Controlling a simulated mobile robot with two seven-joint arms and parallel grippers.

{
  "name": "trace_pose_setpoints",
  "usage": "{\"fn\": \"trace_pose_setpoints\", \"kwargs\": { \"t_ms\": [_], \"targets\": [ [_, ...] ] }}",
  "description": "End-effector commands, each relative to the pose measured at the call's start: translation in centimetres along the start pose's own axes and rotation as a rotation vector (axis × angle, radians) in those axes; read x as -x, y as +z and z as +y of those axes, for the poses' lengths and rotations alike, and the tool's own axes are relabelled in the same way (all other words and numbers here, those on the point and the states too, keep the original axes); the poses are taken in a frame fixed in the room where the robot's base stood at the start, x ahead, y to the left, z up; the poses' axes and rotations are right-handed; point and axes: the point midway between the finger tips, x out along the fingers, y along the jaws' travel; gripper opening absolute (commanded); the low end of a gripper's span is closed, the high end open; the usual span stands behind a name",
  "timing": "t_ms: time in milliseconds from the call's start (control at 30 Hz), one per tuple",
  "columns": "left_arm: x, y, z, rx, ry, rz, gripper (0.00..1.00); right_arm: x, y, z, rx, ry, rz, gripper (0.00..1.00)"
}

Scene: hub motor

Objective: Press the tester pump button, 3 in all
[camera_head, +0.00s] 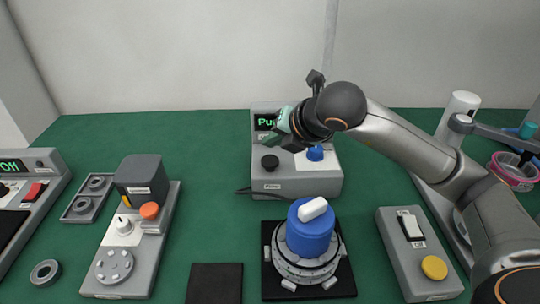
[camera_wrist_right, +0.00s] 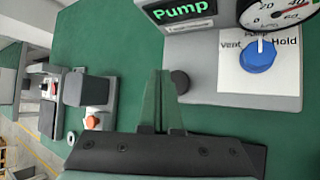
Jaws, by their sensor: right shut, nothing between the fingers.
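The tester (camera_head: 297,184) is a grey box at the back centre of the green table. Its black round button (camera_head: 269,162) is on the left of its top and also shows in the right wrist view (camera_wrist_right: 181,82). A blue knob (camera_head: 315,153) sits to the right and points up towards a label between "Vent" and "Hold" in the wrist view. The green display (camera_wrist_right: 184,10) reads "Pump". My right gripper (camera_head: 280,124) is shut and empty, in front of the display. In the wrist view its fingertips (camera_wrist_right: 160,76) appear just left of the button; contact cannot be told. My left gripper is not in view.
A blue hub with a white piece (camera_head: 311,228) stands on a fixture in front of the tester. A grey station with an orange button (camera_head: 149,211) is to the left. A box with a yellow button (camera_head: 434,267) is at right. A dark mat (camera_head: 214,284) lies in front.

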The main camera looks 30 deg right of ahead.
Motion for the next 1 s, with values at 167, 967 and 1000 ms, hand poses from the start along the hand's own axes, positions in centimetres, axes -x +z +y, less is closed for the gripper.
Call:
{"fn": "trace_pose_setpoints", "kwargs": {
  "t_ms": [167, 967, 1000],
  "targets": [
    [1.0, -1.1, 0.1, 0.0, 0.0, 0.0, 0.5, 1.5, 1.1, 1.2, 0.0, 0.001, 0.001, 0.0],
    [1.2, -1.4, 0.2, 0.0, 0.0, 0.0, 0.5, 2.1, 1.5, 1.5, 0.0, -0.001, 0.001, 0.0],
    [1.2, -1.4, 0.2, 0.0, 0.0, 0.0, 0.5, 2.1, 1.5, 1.5, 0.0, -0.001, 0.001, 0.0]
  ]
}}
